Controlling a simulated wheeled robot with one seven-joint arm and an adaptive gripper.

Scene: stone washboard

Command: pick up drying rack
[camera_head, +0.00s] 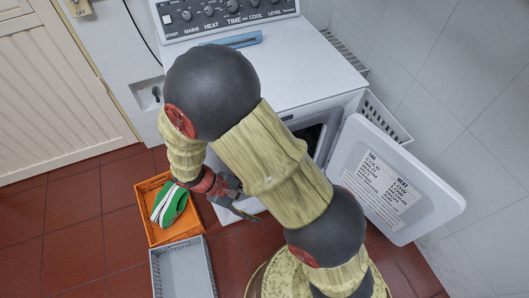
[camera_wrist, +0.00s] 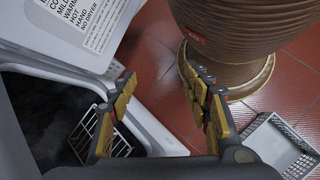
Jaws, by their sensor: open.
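A white wire rack, which looks like the drying rack (camera_wrist: 82,137), stands inside the dark opening of the white dryer in the wrist view. My left finger covers part of it. In the head view I cannot make the rack out, as my arm covers most of the opening. My gripper (camera_wrist: 160,78) is open, its two fingers apart with nothing between them. The left finger overlaps the rack in the picture; I cannot tell whether they touch. In the head view my gripper (camera_head: 238,202) is low at the dryer's front, partly hidden by my arm.
The dryer (camera_head: 305,75) has its door (camera_head: 400,185) swung open to the right. An orange crate (camera_head: 155,234) with a green and white item (camera_head: 172,204) and a grey crate (camera_head: 184,272) sit on the red tiled floor. A blue object (camera_head: 236,40) lies on the dryer top.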

